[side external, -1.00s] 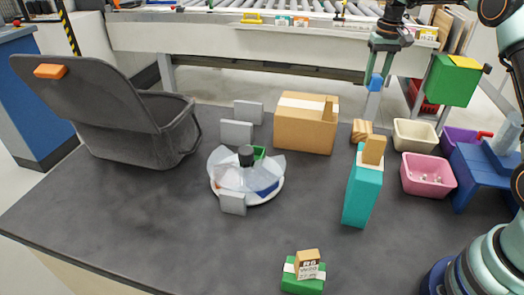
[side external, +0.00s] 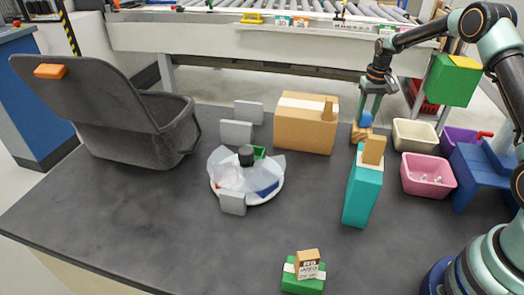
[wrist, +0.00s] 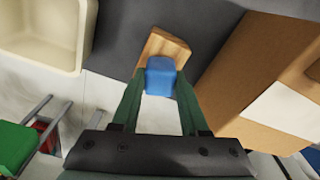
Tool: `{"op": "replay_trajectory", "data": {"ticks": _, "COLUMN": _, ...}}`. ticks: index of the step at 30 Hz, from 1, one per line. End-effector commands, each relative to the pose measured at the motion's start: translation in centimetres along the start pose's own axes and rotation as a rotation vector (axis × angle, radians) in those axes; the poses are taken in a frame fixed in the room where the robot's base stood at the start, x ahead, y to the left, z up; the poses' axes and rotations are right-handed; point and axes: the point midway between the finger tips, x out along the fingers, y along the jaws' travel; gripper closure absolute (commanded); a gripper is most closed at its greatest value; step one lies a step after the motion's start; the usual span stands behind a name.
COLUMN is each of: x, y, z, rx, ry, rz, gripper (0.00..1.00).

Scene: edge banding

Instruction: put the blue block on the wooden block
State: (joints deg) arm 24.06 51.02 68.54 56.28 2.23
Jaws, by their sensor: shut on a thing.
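The blue block (side external: 366,119) is between the fingers of my gripper (side external: 369,112), which is shut on it and points down. The wooden block (side external: 360,134) is on the dark table right under the blue block, partly hidden behind the orange-brown block on the teal box. In the wrist view the blue block (wrist: 160,78) covers part of the wooden block (wrist: 163,44), whose striped grain shows beyond it. The two look very close; I cannot tell whether they touch.
A cardboard box (side external: 305,125) stands close on the left. A cream bin (side external: 415,136) and a pink bin (side external: 428,176) are on the right. A tall teal box (side external: 363,188) with an orange-brown block on top stands in front.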

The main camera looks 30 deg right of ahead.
Motion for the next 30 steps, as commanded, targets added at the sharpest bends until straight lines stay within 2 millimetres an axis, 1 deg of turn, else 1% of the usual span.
{"op": "replay_trajectory", "data": {"ticks": 7, "x": 0.2, "y": 0.0, "z": 0.0, "rx": 0.0, "ry": 0.0, "rz": 0.0, "gripper": 1.0}}
{"op": "replay_trajectory", "data": {"ticks": 8, "x": 0.2, "y": 0.0, "z": 0.0, "rx": 0.0, "ry": 0.0, "rz": 0.0, "gripper": 0.49}}
{"op": "replay_trajectory", "data": {"ticks": 9, "x": 0.2, "y": 0.0, "z": 0.0, "rx": 0.0, "ry": 0.001, "rz": 0.0, "gripper": 0.33}}
{"op": "replay_trajectory", "data": {"ticks": 10, "x": 0.2, "y": 0.0, "z": 0.0, "rx": 0.0, "ry": 0.0, "rz": 0.0, "gripper": 0.26}}
{"op": "replay_trajectory", "data": {"ticks": 19, "x": 0.2, "y": 0.0, "z": 0.0, "rx": 0.0, "ry": 0.0, "rz": 0.0, "gripper": 0.26}}
{"op": "replay_trajectory", "data": {"ticks": 22, "x": -0.3, "y": 0.0, "z": 0.0, "rx": 0.0, "ry": 0.001, "rz": 0.0, "gripper": 0.26}}
{"op": "replay_trajectory", "data": {"ticks": 26, "x": -2.1, "y": 0.0, "z": -0.1, "rx": 0.0, "ry": 0.004, "rz": 0.0, "gripper": 0.26}}
{"op": "replay_trajectory", "data": {"ticks": 30, "x": -5.0, "y": 0.0, "z": -0.1, "rx": 0.0, "ry": 0.006, "rz": 0.0, "gripper": 0.26}}
